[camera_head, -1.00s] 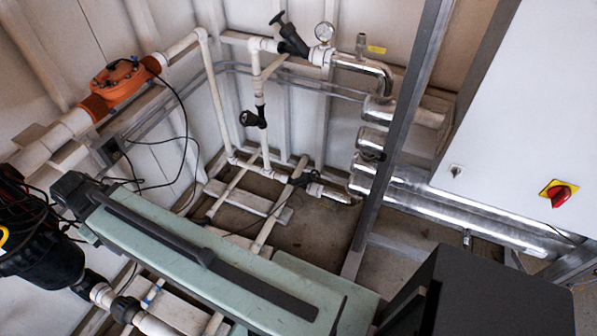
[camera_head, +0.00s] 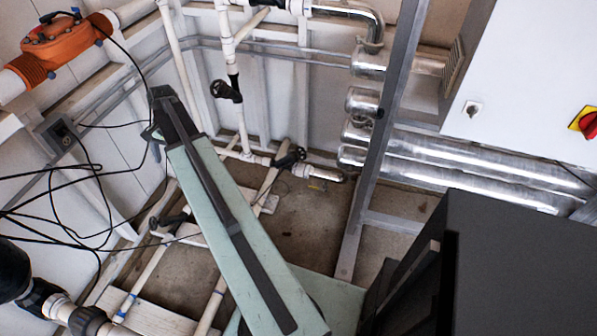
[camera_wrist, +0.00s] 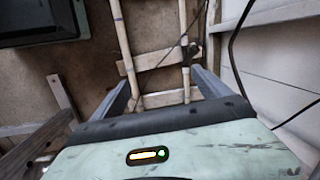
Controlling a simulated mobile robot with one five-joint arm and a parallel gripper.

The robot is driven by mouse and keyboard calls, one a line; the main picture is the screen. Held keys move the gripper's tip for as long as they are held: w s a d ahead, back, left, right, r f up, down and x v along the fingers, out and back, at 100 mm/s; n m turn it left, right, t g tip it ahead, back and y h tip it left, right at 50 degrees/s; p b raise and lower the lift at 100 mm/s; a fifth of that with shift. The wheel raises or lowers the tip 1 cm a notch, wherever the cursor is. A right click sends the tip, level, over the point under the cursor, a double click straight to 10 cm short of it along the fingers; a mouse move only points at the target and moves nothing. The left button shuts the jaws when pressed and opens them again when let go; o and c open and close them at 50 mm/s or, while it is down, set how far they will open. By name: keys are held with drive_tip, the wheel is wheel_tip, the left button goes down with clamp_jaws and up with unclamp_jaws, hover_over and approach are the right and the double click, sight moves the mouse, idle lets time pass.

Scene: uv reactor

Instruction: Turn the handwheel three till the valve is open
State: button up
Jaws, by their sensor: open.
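Several black handwheels sit on the white pipes, and no number shows on them. In the head view one handwheel (camera_head: 226,90) is on an upright pipe at the back wall. A second handwheel (camera_head: 290,157) is on the low pipework near the floor. A third black handle (camera_head: 172,220) is lower left, beside my arm. My gripper (camera_wrist: 160,80) shows in the wrist view, fingers apart with nothing between them. It points toward floor-level white pipes (camera_wrist: 125,45), with a dark valve part (camera_wrist: 192,50) beyond the right finger. I cannot tell which handwheel is number three.
An orange valve body (camera_head: 65,45) is at upper left. Loose black cables (camera_head: 75,225) hang at left. A steel post (camera_head: 385,135) and silver pipes (camera_head: 470,170) stand right of my arm. A white cabinet (camera_head: 535,85) with a red switch (camera_head: 588,123) is at right.

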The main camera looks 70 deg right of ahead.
drive_tip(key=s+d+f+m+b, duration=0.3)
drive_tip(key=d+f, duration=0.1)
drive_tip(key=d, duration=0.3)
drive_tip(key=s+d+f+m+t+b, duration=0.1)
drive_tip(key=s+d+f+m+b, duration=0.2)
drive_tip(key=d, duration=0.4)
drive_tip(key=s+d+f+m+b, duration=0.2)
drive_tip(key=s+d+f, duration=0.1)
drive_tip(key=d+f, duration=0.3)
drive_tip(key=m+t+h+b, duration=0.1)
drive_tip(key=m+t+b, duration=0.1)
drive_tip(key=m+b, duration=0.85)
hover_over(301, 152)
drive_tip(key=s, duration=0.2)
drive_tip(key=shift+m, duration=0.25)
drive_tip(key=f, duration=0.8)
drive_tip(key=shift+s+d, duration=0.1)
drive_tip(key=shift+s, duration=0.1)
drive_tip(key=b+x, duration=0.6)
drive_tip(key=x, duration=0.1)
drive_tip(key=shift+s, duration=0.25)
drive_tip(key=shift+w+f+b, duration=0.25)
drive_tip(key=shift+f+b, duration=0.05)
drive_tip(key=shift+b, duration=0.15)
drive_tip(key=shift+r, duration=0.1)
